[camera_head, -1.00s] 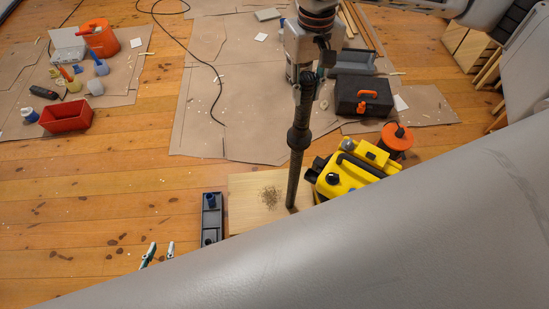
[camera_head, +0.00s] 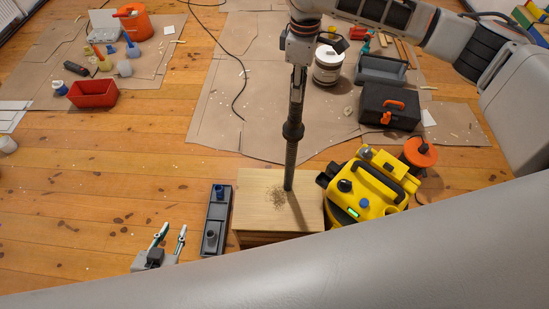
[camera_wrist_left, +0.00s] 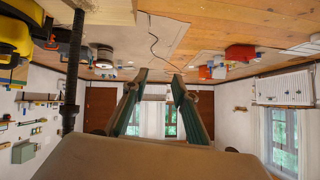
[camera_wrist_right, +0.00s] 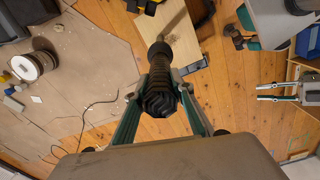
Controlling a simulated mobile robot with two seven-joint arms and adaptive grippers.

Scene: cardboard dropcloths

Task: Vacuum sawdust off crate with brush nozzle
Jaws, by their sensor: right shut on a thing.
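My right gripper (camera_wrist_right: 160,98) is shut on the dark vacuum wand (camera_wrist_right: 158,52). In the head view the wand (camera_head: 292,150) hangs nearly upright, its lower end over the back right of the light wooden crate (camera_head: 250,217). I cannot tell whether it touches the wood. A patch of brown sawdust (camera_head: 277,198) lies on the crate top, left of the wand's end. I see no brush on that end. A dark grey tray (camera_head: 211,238) left of the crate holds nozzle-like pieces, one blue-topped (camera_head: 219,193). My left gripper (camera_head: 171,237) is open and empty, left of the tray.
The yellow vacuum (camera_head: 375,190) stands close right of the crate, with an orange reel (camera_head: 420,152) behind it. A black toolbox (camera_head: 390,108) and white bucket (camera_head: 327,66) stand farther back. A red bin (camera_head: 93,94) is at the left. Floor between is mostly clear.

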